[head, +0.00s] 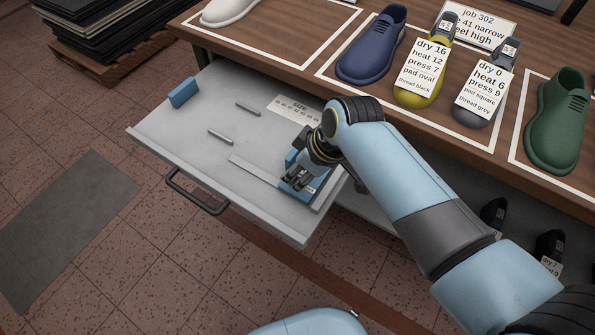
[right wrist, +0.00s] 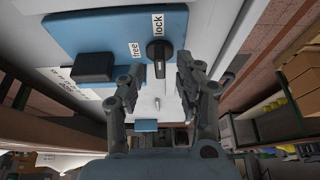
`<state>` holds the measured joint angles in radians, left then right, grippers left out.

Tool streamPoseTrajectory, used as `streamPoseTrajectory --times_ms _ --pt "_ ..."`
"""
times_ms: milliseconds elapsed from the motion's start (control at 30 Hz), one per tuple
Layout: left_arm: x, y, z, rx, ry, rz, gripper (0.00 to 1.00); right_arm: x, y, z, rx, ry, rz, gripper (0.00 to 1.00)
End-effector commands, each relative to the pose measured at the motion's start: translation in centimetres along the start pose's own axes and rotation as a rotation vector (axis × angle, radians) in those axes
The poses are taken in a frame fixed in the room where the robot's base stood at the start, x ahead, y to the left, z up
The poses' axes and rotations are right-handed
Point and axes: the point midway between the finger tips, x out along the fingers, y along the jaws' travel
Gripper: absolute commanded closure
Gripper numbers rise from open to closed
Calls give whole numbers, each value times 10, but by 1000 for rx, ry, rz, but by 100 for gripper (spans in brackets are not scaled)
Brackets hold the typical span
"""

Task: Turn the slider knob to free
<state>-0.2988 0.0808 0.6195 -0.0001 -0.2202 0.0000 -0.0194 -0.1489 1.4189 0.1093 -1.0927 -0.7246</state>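The slider knob (right wrist: 159,54) is a small dark knob on a blue slider block (right wrist: 104,35) in the right wrist view. Its grip bar lines up with the "lock" label (right wrist: 157,25); the "free" label (right wrist: 136,50) is to its left. A black block (right wrist: 94,67) sits left of the knob on the same blue face. My right gripper (right wrist: 160,88) is open and empty, its fingers either side of the knob and apart from it. In the head view my right gripper (head: 294,181) is over the blue slider block (head: 314,186) and hides the knob. My left gripper is not in view.
The open grey drawer (head: 165,143) holds a blue end block (head: 184,92), two grey pins, a rail and a size plate (head: 295,108). Its handle (head: 196,196) faces the floor. Above, the wooden bench (head: 280,35) carries shoe lasts, including a blue one (head: 371,47).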

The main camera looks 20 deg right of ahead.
Motion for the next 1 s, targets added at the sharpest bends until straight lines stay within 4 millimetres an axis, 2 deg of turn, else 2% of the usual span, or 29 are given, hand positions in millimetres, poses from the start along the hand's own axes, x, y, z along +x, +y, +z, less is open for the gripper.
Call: streamPoseTrajectory --times_ms 133,433,700,1000 --pt "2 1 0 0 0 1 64 12 0 0 0 0 0 65" --pt "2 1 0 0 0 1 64 14 0 0 1 0 1 65" --pt "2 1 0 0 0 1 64 14 0 0 1 0 1 100" --pt "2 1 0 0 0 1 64 14 0 0 -5 0 -2 100"
